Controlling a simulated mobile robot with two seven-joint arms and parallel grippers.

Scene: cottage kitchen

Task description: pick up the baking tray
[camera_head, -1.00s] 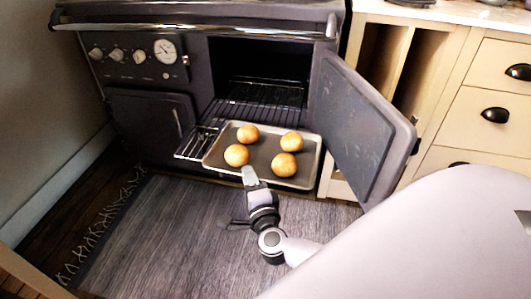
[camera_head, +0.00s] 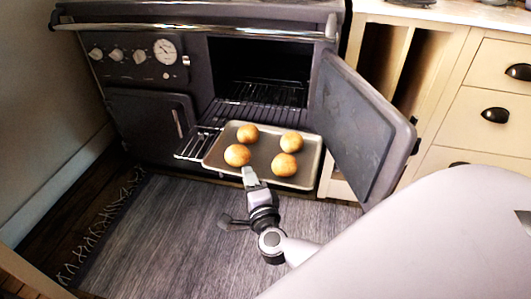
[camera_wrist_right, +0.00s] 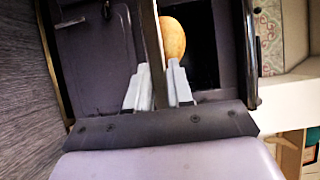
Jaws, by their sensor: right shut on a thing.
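The grey baking tray (camera_head: 262,160) holds several round golden buns, among them one at the front right (camera_head: 285,165). It rests on the pulled-out oven rack (camera_head: 195,145) in front of the open oven. My right gripper (camera_head: 249,172) is at the tray's front edge, left of its middle. In the right wrist view, the fingers (camera_wrist_right: 158,88) stand on both sides of the tray's thin rim (camera_wrist_right: 151,50), shut on it, with one bun (camera_wrist_right: 173,38) just behind. My left gripper is not in view.
The oven door (camera_head: 362,130) stands open to the right, close beside the tray. Drawers (camera_head: 480,110) stand further right. A grey fringed rug (camera_head: 170,225) covers the floor in front, with free room to the left of my arm.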

